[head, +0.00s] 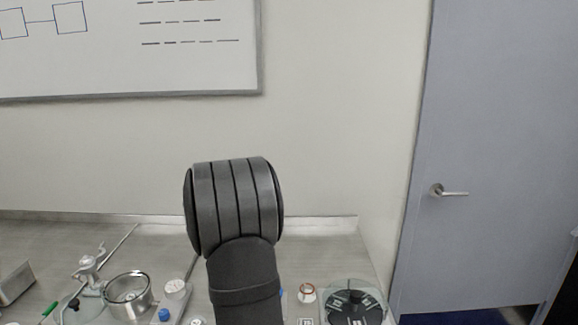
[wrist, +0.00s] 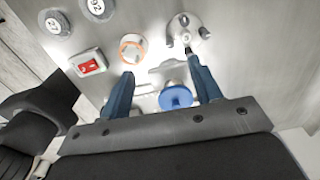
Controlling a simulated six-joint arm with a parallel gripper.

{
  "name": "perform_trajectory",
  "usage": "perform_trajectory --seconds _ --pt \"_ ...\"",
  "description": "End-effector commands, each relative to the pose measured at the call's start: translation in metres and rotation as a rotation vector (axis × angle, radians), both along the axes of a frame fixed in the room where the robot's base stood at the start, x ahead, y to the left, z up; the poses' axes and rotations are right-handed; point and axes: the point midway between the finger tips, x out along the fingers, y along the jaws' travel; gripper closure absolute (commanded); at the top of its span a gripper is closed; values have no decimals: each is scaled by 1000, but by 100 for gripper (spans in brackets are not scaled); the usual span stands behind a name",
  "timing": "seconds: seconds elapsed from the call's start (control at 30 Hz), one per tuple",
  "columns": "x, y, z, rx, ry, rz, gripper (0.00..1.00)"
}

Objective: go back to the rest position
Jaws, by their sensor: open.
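My gripper (wrist: 160,66) shows in the wrist view with two blue fingers spread apart and nothing held between them. Its fingers point toward a metal panel with knobs and gauges. A blue round knob (wrist: 175,97) shows in the gap between the fingers, and I cannot tell how far below them it is. The right fingertip overlaps the lower edge of a round metal fitting (wrist: 185,28) in the picture; I cannot tell whether they touch. In the head view my dark arm stands upright in the middle, and my gripper is hidden there.
The wrist view shows a red switch (wrist: 89,63), an orange-ringed knob (wrist: 132,48) and a gauge (wrist: 54,21). In the head view, the bench (head: 330,248) carries a steel pot (head: 128,298) at left and a clear-covered dark disc (head: 353,305) at right. A wall stands behind.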

Motion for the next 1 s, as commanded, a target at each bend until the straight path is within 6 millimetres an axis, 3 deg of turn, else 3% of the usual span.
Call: perform_trajectory --seconds 0.2,0.7,1.0 --pt "-14 -43 -4 0 0 -10 42" --pt "-4 45 -56 -1 2 -3 42" --pt "0 72 -78 0 1 -5 42"
